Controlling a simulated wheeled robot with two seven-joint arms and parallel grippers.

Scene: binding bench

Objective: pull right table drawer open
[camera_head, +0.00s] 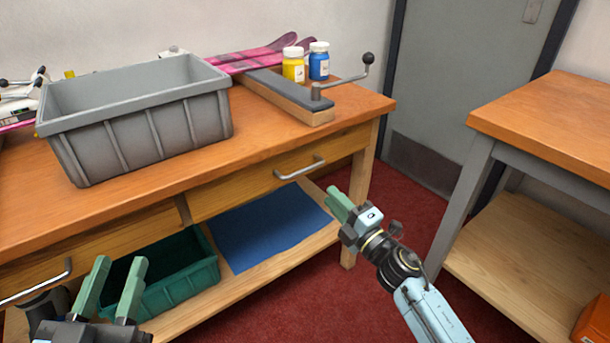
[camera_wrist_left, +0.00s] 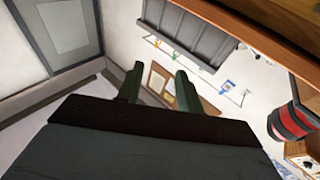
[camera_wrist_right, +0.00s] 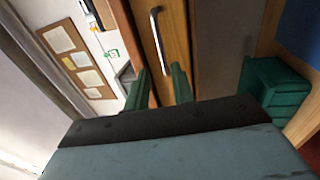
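The right table drawer (camera_head: 240,187) is a wooden front under the orange-brown bench top and looks shut. Its silver bar handle (camera_head: 300,168) is in plain view, and the handle also shows in the right wrist view (camera_wrist_right: 156,38). My right gripper (camera_head: 338,203) is in front of the bench, lower and to the right of the handle, and apart from it. Its green fingers (camera_wrist_right: 160,85) are spread with nothing between them, facing the drawer. My left gripper (camera_head: 115,287) is open and empty at the lower left, in front of the left drawer; its fingers (camera_wrist_left: 158,85) are apart.
A grey bin (camera_head: 140,130), a clamp board (camera_head: 290,97) and yellow (camera_head: 293,66) and blue (camera_head: 319,63) jars stand on the bench. A green crate (camera_head: 180,287) and blue sheet (camera_head: 265,225) lie on the lower shelf. Another table (camera_head: 550,115) stands right, across red floor.

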